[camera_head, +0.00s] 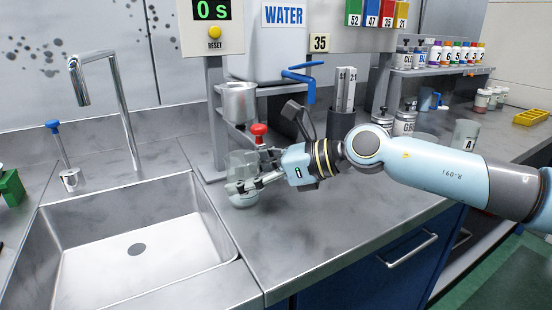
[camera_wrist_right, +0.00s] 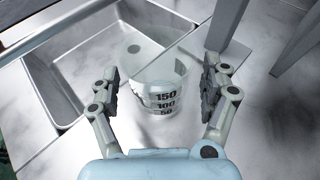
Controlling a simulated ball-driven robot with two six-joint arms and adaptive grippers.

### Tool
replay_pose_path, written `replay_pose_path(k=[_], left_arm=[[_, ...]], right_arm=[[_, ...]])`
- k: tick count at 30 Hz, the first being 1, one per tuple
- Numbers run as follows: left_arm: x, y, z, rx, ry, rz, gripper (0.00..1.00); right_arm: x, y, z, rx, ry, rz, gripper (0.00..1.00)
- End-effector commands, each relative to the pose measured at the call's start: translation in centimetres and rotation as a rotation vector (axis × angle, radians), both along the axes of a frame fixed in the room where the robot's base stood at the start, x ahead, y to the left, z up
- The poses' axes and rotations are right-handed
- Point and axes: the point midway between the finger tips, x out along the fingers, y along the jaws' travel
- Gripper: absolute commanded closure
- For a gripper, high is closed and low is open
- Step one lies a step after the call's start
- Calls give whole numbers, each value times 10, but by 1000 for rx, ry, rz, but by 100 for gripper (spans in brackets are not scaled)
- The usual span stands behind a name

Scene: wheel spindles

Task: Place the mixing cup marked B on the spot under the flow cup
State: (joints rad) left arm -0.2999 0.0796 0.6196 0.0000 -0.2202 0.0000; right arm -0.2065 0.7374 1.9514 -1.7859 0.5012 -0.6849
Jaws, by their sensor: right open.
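A clear mixing cup (camera_head: 241,168) stands on the counter just right of the sink, in front of the stand. In the wrist view the cup (camera_wrist_right: 160,72) shows black marks for 150, 100 and 50; no letter B is readable. My right gripper (camera_head: 252,180) is open, its fingers on either side of the cup; in the wrist view the fingers (camera_wrist_right: 160,88) show gaps to the cup's sides. The metal flow cup (camera_head: 238,102) is held on the stand above and behind the mixing cup. The spot under it cannot be made out. My left gripper is out of view.
The sink (camera_head: 140,245) with its tall tap (camera_head: 105,85) lies to the left. A red knob (camera_head: 259,130) rises close behind the gripper. A cup marked A (camera_head: 466,134) stands at the right. The front counter (camera_head: 310,235) is clear.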

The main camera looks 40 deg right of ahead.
Motion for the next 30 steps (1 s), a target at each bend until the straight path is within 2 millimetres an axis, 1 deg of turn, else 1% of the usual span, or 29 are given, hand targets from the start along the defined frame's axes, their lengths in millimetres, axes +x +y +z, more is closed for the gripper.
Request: replay_pose_path(k=[1,4,8,9,12,18,30], left_arm=[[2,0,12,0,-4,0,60],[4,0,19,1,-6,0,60],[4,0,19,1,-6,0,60],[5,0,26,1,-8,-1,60],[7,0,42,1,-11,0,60],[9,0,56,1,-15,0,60],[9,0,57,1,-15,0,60]], right_arm=[[-12,-7,9,-9,7,4,20],[-30,-18,15,-9,8,3,20],[-46,-28,19,-8,8,4,20],[-49,-30,23,-2,8,-1,20],[-54,-34,29,2,6,-1,20],[-62,-39,29,1,3,-1,20],[-64,-40,27,1,1,0,20]])
